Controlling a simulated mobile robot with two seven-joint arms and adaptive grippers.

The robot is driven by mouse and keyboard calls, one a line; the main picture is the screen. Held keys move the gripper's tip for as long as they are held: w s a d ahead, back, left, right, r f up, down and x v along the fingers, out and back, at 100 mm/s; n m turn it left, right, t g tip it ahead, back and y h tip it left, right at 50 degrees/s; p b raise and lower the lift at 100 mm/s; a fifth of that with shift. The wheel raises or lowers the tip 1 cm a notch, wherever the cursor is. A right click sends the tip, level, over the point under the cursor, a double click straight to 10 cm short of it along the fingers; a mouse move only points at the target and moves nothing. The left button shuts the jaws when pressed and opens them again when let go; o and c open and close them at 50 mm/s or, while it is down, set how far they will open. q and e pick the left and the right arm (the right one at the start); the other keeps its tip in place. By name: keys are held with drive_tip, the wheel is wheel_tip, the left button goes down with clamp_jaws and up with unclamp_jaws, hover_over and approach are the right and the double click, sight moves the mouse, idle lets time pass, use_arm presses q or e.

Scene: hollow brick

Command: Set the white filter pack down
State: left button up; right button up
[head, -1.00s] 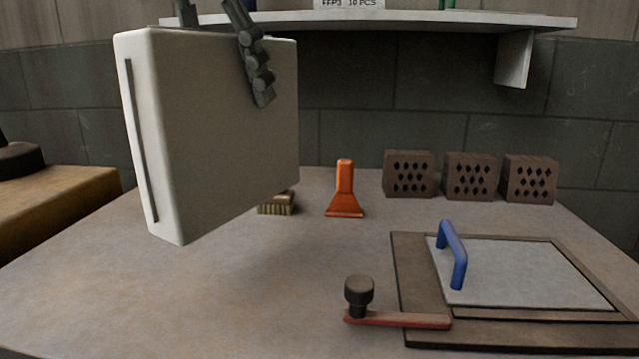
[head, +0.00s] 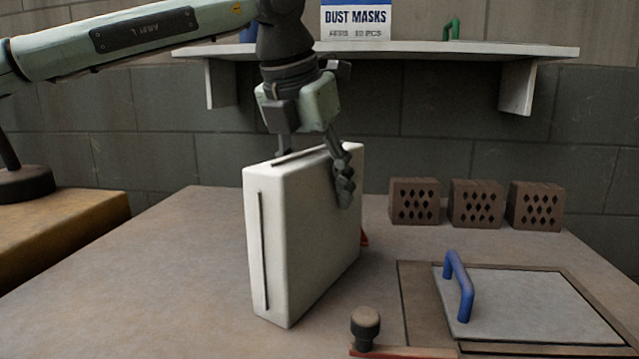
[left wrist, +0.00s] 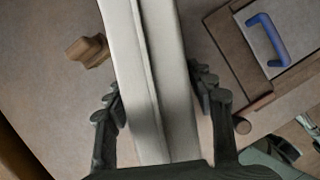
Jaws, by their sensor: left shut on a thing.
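The white filter pack (head: 310,240) is a thick upright slab with a dark slit along its narrow side. My left gripper (head: 316,172) is shut on it from above, one finger on each broad face. In the left wrist view the pack (left wrist: 150,60) runs between the two fingers (left wrist: 158,88). Its lower edge is low over the worktable (head: 180,290); I cannot tell whether it touches.
Three hollow bricks (head: 414,202) stand at the back. A framed plate with a blue handle (head: 459,287) and a black knob (head: 365,325) lie right. The table's left part is clear.

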use_arm(q)
drive_tip(key=shift+f, duration=0.1)
drive_tip(key=o, duration=1.6)
